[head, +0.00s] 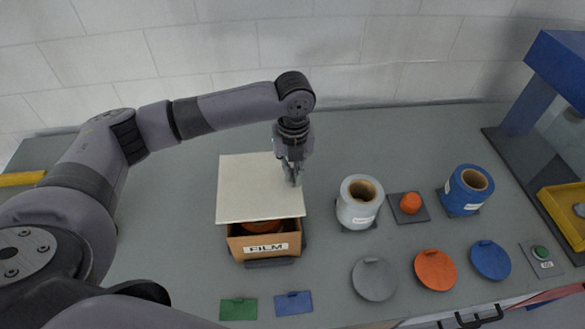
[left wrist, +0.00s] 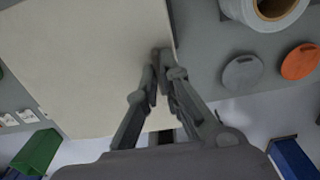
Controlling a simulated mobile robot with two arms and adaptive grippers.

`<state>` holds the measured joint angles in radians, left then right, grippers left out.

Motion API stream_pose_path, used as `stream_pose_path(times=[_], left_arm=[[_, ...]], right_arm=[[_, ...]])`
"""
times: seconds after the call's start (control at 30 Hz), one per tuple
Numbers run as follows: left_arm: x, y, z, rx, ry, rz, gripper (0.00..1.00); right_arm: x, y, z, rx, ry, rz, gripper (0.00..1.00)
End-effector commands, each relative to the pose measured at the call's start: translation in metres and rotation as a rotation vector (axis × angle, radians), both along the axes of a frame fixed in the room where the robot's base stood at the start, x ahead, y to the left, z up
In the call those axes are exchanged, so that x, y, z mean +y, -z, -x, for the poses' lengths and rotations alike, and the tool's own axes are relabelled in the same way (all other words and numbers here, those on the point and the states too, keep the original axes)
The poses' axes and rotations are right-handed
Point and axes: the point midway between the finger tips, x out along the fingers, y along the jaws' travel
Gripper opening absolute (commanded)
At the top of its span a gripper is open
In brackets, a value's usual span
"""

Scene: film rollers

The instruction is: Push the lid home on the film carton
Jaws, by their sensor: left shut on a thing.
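The film carton (head: 263,245) is a brown box with a FILM label, standing on the grey bench. Its cream lid (head: 250,185) lies over the top, set towards the back, so a strip at the front is open. Something orange (head: 262,228) shows inside. My left gripper (head: 293,178) points down at the lid's right edge, its fingers closed on the lid. In the left wrist view the fingers (left wrist: 164,72) meet at the edge of the cream lid (left wrist: 85,60); the exact contact is partly hidden. My right gripper is not in view.
Grey (head: 374,279), orange (head: 435,270) and blue (head: 490,260) discs lie in front. A blue machine (head: 555,70) and yellow tray (head: 567,215) stand far right.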

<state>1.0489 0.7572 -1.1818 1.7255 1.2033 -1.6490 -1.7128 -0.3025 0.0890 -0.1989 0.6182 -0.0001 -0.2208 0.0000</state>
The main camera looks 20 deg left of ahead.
Motion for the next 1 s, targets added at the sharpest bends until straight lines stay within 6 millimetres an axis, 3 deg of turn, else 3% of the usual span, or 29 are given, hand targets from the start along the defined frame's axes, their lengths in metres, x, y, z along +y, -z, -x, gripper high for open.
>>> stream_pose_path(times=[0.27, 0.63, 1.0], left_arm=[[0.0, 0.023, 0.0, 0.0, -0.001, 0.0, 0.0], [0.0, 0.056, 0.0, -0.001, -0.002, -0.001, 0.0], [0.0, 0.076, 0.0, 0.0, -0.003, 0.0, 0.0]], right_arm=[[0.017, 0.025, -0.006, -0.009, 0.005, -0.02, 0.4], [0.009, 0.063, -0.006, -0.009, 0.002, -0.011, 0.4], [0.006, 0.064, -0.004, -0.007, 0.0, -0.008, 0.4]])
